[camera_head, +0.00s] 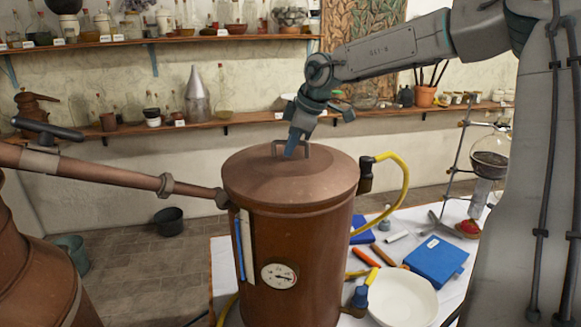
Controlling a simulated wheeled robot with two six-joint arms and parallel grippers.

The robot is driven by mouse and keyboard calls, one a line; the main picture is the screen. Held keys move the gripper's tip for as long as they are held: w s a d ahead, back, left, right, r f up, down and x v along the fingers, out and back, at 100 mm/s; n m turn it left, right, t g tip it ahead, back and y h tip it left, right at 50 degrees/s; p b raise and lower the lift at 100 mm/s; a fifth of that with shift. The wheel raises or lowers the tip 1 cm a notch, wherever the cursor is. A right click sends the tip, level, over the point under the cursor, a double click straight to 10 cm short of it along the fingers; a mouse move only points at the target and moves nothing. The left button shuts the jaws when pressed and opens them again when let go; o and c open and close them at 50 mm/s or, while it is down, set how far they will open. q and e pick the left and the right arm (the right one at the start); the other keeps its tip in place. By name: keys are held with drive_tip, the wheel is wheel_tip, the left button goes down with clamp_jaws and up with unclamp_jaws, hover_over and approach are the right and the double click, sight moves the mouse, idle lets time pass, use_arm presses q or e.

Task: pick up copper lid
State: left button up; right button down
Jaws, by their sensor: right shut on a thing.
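The copper lid (250,178) sits on top of the tall copper vessel (321,250) in the middle of the view. It has a squared handle (276,150) standing up at its top. My right gripper (291,152) reaches down from the upper right and is shut on the lid's handle. Its fingers hide part of the handle. The lid rests level on the vessel's rim, with no gap that I can see. My left gripper is not in view.
A copper pipe (90,170) runs from the left to the vessel. A yellow hose (404,190) loops at its right. Shelves with glassware line the wall behind.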

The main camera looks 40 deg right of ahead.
drive_tip(key=shift+w+r, duration=0.1)
drive_tip(key=shift+d+r+b, duration=0.1)
drive_tip(key=shift+r+b, duration=0.15)
drive_tip(key=shift+b, duration=0.1)
wheel_tip(320, 180, up, 8)
drive_tip(key=b, duration=0.3)
drive_tip(key=shift+r+b, duration=0.25)
drive_tip(key=shift+b, duration=0.15)
drive_tip(key=shift+r, duration=0.45)
drive_tip(key=c, duration=2.1)
unclamp_jaws()
drive_tip(key=shift+c, duration=0.2)
clamp_jaws()
drive_tip(key=shift+f, duration=0.1)
